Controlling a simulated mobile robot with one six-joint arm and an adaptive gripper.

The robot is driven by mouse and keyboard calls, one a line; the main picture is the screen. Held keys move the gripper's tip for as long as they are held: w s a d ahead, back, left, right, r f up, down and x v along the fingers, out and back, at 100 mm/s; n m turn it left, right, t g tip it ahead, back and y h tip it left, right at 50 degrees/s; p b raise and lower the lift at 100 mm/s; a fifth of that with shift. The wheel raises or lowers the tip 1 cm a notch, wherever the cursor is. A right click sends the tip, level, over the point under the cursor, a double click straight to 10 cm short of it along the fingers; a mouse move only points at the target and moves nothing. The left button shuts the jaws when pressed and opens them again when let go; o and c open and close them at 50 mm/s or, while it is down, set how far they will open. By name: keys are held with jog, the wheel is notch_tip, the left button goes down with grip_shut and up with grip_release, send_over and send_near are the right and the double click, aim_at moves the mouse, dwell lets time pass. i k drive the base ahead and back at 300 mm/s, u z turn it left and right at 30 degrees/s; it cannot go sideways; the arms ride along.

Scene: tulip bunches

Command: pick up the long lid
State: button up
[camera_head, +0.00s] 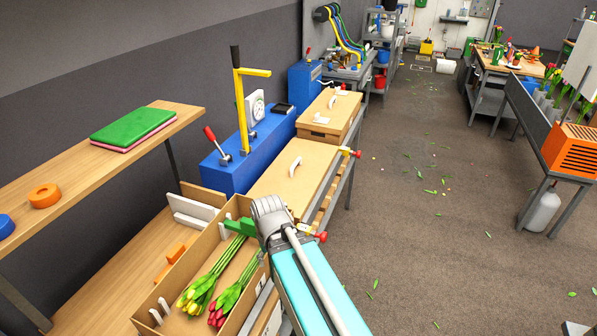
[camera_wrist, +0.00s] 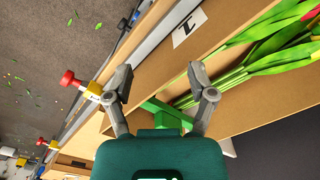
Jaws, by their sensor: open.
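A tan lid (camera_head: 275,183) with a white arched handle (camera_head: 295,166) lies flat on the bench, just beyond the open tulip carton (camera_head: 213,240). A second tan lid (camera_head: 331,107) with a white handle covers a box farther back. The nearer one looks longer, but I cannot be sure which is the long lid. In the wrist view my gripper (camera_wrist: 160,78) is open and empty over the carton's wall, with a green block (camera_wrist: 165,115) beyond its fingers. In the head view my arm hides the fingers; its wrist is near the carton's right corner, in front of the nearer lid.
Tulip bunches (camera_head: 203,288) lie in the carton. Red knobs (camera_head: 321,237) stick out along the bench's right edge. A wooden shelf (camera_head: 95,160) is at left.

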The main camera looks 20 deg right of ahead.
aim_at(297, 174)
jog(key=k, duration=1)
jog(key=z, duration=1.3)
jog(key=i, duration=1.9)
jog(key=u, duration=0.05)
